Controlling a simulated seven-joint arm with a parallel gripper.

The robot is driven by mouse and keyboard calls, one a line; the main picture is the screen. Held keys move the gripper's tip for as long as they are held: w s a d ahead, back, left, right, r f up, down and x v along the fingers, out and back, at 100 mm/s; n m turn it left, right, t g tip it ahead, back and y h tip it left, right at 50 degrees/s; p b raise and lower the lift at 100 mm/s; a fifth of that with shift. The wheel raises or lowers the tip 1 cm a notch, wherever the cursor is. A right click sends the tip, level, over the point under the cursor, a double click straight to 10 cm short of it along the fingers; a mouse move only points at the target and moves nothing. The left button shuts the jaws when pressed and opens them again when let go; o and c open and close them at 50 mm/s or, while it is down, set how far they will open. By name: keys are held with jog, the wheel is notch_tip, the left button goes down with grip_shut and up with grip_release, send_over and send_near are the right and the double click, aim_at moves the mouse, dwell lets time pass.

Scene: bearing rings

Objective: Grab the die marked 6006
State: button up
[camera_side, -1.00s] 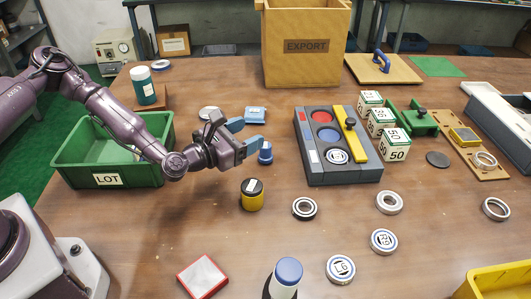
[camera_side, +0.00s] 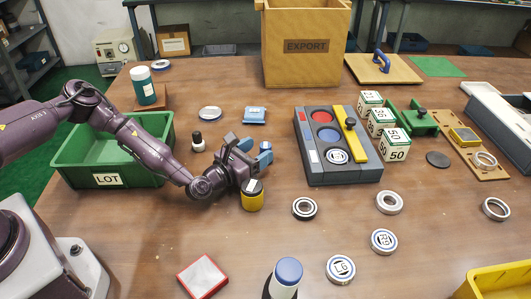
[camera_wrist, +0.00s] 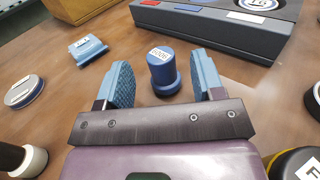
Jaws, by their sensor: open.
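The die is a short blue cylinder (camera_wrist: 163,76) on a wider round base, with a white label on top. Its print is small and turned in the wrist view and looks like 6006. It stands upright on the table. My gripper (camera_wrist: 161,70) is open, with one blue finger on each side of the die and a visible gap to both. In the side view, my gripper (camera_side: 256,152) is low over the table, and only the top of the die (camera_side: 265,146) shows beyond the fingers.
A yellow jar with a black lid (camera_side: 252,196) stands close in front of my gripper. The grey fixture block (camera_side: 344,176) is to the right. The green LOT bin (camera_side: 75,172) is further left.

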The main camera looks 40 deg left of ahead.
aim_at(266, 144)
jog(key=shift+w+d, duration=0.15)
jog(key=shift+w, duration=1.7)
jog(key=c, duration=1.1)
jog(key=shift+o, duration=0.2)
jog(key=shift+r, duration=0.15)
